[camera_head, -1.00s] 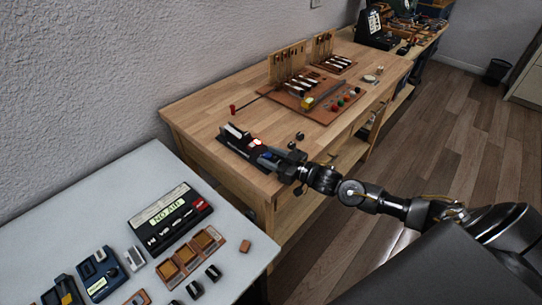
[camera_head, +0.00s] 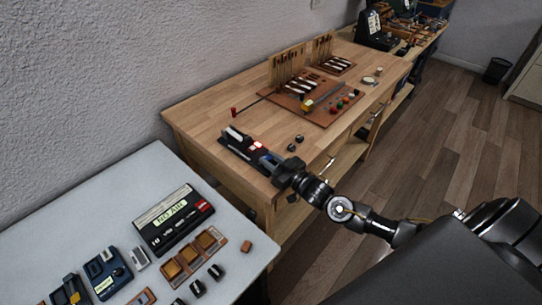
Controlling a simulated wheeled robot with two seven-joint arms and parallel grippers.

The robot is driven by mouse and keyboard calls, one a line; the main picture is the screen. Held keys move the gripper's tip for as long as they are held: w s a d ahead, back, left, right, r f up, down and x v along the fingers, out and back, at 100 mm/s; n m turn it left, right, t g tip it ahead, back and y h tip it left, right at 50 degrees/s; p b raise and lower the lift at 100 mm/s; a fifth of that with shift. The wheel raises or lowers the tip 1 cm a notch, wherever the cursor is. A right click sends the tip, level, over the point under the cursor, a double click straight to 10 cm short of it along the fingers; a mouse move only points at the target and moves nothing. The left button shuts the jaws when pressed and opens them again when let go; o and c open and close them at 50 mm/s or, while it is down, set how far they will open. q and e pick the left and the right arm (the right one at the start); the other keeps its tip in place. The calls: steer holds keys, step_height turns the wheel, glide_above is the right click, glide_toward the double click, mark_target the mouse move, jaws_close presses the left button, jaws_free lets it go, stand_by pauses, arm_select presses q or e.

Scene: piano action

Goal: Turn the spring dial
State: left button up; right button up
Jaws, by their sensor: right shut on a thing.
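A long dark device (camera_head: 238,145) lies near the front left corner of the wooden bench. It carries a white block (camera_head: 235,133), a small red-and-white part (camera_head: 256,146) and a blue part (camera_head: 265,157) toward its right end. My right gripper (camera_head: 274,166) is at that right end, low over the bench edge, and is shut on a small part there. The gripper hides this part, and I cannot make out a dial's face or marks. My left gripper is not in view.
A brown board (camera_head: 325,112) with tools and coloured balls lies farther back. A grey table (camera_head: 100,190) at front left holds a black "NO AIR" box (camera_head: 173,219) and several small parts.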

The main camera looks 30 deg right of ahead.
steer(key=o, duration=1)
steer(key=shift+s, duration=0.1)
steer(key=shift+s+d+f, duration=0.1)
steer(key=shift+s, duration=0.2)
steer(key=b+v, duration=0.2)
steer(key=v, duration=0.8)
